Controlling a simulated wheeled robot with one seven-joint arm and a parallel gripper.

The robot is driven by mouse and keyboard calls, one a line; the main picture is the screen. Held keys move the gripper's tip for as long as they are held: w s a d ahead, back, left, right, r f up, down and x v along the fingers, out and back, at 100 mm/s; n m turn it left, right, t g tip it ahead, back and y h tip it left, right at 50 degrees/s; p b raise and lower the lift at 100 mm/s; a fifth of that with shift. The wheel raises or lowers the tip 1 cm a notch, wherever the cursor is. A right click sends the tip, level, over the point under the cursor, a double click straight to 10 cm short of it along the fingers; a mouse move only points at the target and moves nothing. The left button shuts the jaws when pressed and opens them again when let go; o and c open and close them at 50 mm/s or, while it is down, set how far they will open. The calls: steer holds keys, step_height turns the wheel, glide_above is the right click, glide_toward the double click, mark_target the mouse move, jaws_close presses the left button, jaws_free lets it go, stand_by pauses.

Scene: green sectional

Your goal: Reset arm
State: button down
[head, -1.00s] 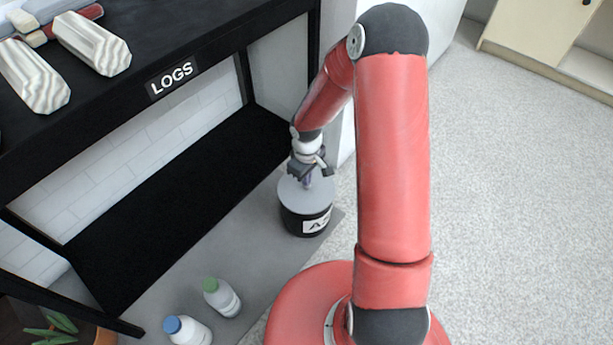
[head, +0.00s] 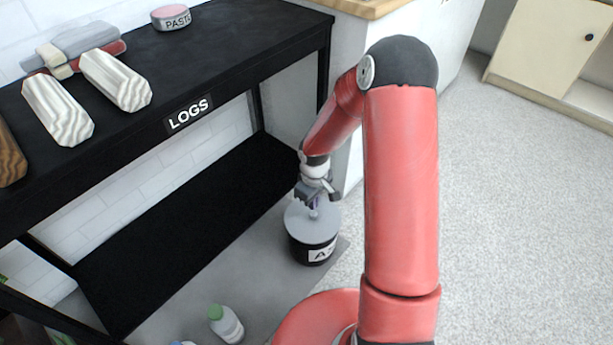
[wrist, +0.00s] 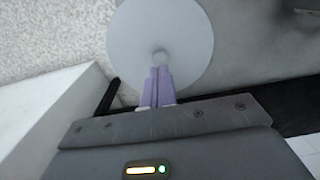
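My gripper (head: 314,204) is above the grey lid (head: 300,218) of a round black bin (head: 300,251) on the floor mat. In the wrist view its two purple fingers (wrist: 158,76) lie side by side with only a thin line between them, so it looks shut. The small round lid knob (wrist: 159,57) shows just past the fingertips. I see nothing between the fingers, though I cannot tell whether the tips touch the knob. The lid sits flat on the bin.
A black shelf table (head: 225,70) with a LOGS label stands left of the arm, carrying pale logs (head: 115,80) and a round PASTE tin (head: 171,17). A green-capped bottle (head: 226,325) stands on the grey mat. A white counter is behind; pale floor (head: 520,200) at right is clear.

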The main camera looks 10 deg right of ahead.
steer(key=s+d+r+m+t+h+p, duration=0.1)
steer(key=s+r+m+p, duration=0.15)
steer(key=r, duration=0.95)
steer(key=s+d+r+m+t+h+p, duration=0.1)
steer(key=s+r, duration=0.3)
steer(key=r, duration=0.9)
steer(key=s+a+r+m+t+y+p, duration=0.2)
steer(key=s+r+m+t+p, duration=0.1)
steer(key=s+r, duration=1.1)
steer(key=shift+s+r+m+t, duration=0.15)
steer(key=shift+s+m+t, duration=0.2)
steer(key=shift+s, duration=0.5)
